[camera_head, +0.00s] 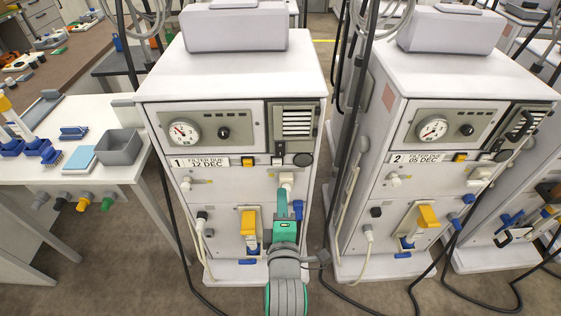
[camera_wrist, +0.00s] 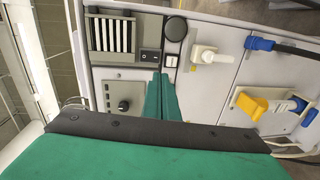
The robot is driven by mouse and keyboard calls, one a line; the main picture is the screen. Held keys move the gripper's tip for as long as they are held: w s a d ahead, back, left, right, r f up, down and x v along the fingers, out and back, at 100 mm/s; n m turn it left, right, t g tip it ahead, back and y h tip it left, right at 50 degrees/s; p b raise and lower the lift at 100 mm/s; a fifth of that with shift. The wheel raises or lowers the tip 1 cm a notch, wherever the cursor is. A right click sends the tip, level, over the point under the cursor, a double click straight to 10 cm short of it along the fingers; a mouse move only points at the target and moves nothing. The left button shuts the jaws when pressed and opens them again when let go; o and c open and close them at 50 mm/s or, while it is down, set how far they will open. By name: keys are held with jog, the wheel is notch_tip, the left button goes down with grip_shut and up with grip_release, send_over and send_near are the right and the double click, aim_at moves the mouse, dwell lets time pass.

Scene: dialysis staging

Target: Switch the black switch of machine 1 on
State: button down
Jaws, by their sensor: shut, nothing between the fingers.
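Machine 1 (camera_head: 185,105) is the left white cabinet in the head view, labelled "1 FILTER DUE 12 DEC". Its small black switch (camera_head: 279,147) sits at the lower left of the slotted panel. In the wrist view the black switch (camera_wrist: 150,56) shows a light mark; I cannot tell its on or off position. My gripper (camera_head: 283,190) has green fingers pressed together, empty, in front of machine 1. In the wrist view my gripper (camera_wrist: 161,75) has its fingertips just below the switch in the picture; I cannot tell whether they touch the machine.
A white switch (camera_wrist: 172,61) and a round black knob (camera_wrist: 175,28) lie close to the black switch. A white connector (camera_wrist: 208,55) is to their right. Machine 2 (camera_head: 470,75) stands to the right, with cables hanging between. A white table (camera_head: 100,115) with a grey bin stands at left.

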jog(key=shift+w+r+n, duration=0.2)
jog(key=shift+r+n, duration=0.1)
jog(key=shift+r, duration=0.15)
send_near(280, 155)
jog(key=w, duration=0.6)
jog(key=shift+a+f, duration=0.2)
jog(key=shift+a, duration=0.05)
jog(key=shift+w, duration=0.25)
jog(key=shift+w+f, duration=0.15)
